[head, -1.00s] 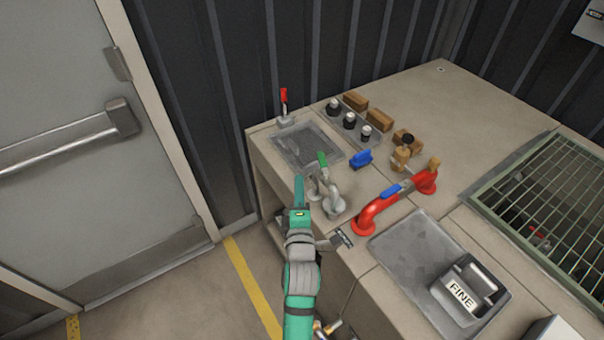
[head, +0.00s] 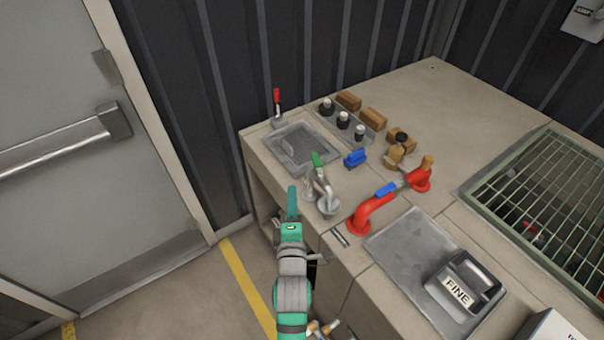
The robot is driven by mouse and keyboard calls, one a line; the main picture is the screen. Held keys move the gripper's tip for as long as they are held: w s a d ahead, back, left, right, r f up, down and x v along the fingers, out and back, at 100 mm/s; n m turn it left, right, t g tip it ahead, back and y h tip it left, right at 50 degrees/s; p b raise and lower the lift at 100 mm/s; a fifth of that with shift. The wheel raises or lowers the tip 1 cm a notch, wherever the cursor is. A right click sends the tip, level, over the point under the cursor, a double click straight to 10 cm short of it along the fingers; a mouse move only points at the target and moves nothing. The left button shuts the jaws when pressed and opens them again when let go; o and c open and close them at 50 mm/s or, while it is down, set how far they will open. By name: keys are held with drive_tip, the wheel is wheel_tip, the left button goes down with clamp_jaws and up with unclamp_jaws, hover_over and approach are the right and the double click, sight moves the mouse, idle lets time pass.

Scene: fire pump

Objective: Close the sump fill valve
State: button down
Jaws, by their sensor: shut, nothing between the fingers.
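A grey metal tap with a green lever (head: 317,160) stands on the counter by its front left edge. A red pipe (head: 371,212) with a blue lever (head: 386,189) arches over the counter to its right. A separate blue handle (head: 355,158) sits behind the tap. No readable label shows which of these is the sump fill valve. My gripper (head: 292,203) is teal, shut and empty. In the picture it lies just left of the tap, at the counter's front edge, and appears apart from the green lever.
A recessed grey basin (head: 302,145) and a red-handled lever (head: 277,105) are at the back left. Black knobs (head: 343,120) stand behind the tap. A grey tray (head: 400,250) holds a block marked FINE (head: 459,291). A green grating (head: 545,190) covers the right. Bare floor lies left.

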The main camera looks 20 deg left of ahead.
sight(317, 164)
drive_tip(key=shift+s+a+r+m+t+h, duration=0.1)
drive_tip(key=shift+s+r+m+t+h, duration=0.1)
drive_tip(key=shift+s+m+t+h, duration=0.3)
drive_tip(key=shift+w, duration=0.25)
drive_tip(key=w, duration=1.1)
drive_tip(key=shift+w+a, duration=0.15)
drive_tip(key=shift+w, duration=0.15)
drive_tip(key=shift+a, duration=0.1)
